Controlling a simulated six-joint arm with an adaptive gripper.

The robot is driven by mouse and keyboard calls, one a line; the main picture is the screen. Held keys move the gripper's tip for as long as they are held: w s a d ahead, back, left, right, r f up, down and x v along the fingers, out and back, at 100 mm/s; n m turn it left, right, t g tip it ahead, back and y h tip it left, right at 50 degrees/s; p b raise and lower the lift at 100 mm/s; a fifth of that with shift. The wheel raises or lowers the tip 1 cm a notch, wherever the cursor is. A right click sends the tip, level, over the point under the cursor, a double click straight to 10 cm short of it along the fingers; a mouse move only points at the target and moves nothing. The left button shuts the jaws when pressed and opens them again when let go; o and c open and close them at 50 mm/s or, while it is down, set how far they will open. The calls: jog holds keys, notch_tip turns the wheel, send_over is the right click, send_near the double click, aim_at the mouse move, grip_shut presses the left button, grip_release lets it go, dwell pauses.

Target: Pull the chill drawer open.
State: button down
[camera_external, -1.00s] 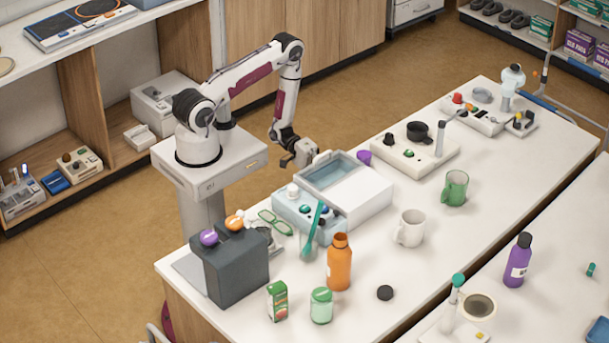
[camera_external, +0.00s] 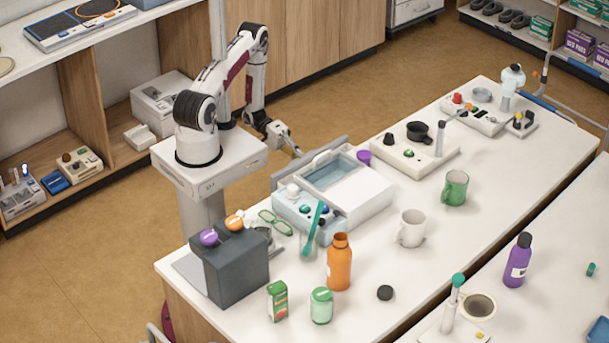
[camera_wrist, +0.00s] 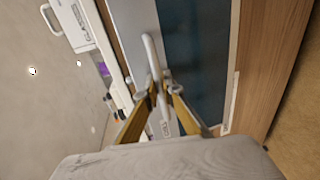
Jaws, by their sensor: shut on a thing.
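The drawer's grey front panel (camera_external: 310,162) stands out a little from the unit's back-left side. In the wrist view the grey panel (camera_wrist: 128,25) carries a white bar handle (camera_wrist: 152,55). My gripper (camera_external: 297,151) is at the outer face of this panel. In the wrist view, the fingers of my gripper (camera_wrist: 163,88) are closed on the lower part of the handle.
A control box with knobs and a teal stick (camera_external: 312,225) stands close in front of the unit. The floor (camera_external: 345,95) behind the bench is open.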

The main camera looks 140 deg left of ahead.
jog(key=shift+f+v, duration=0.15)
jog(key=shift+v, duration=0.6)
jog(key=shift+f+v, duration=0.15)
jog(key=shift+v, duration=0.55)
jog(key=shift+s, duration=0.1)
jog(key=c, duration=2.2)
grip_release()
jog(key=shift+v, duration=6)
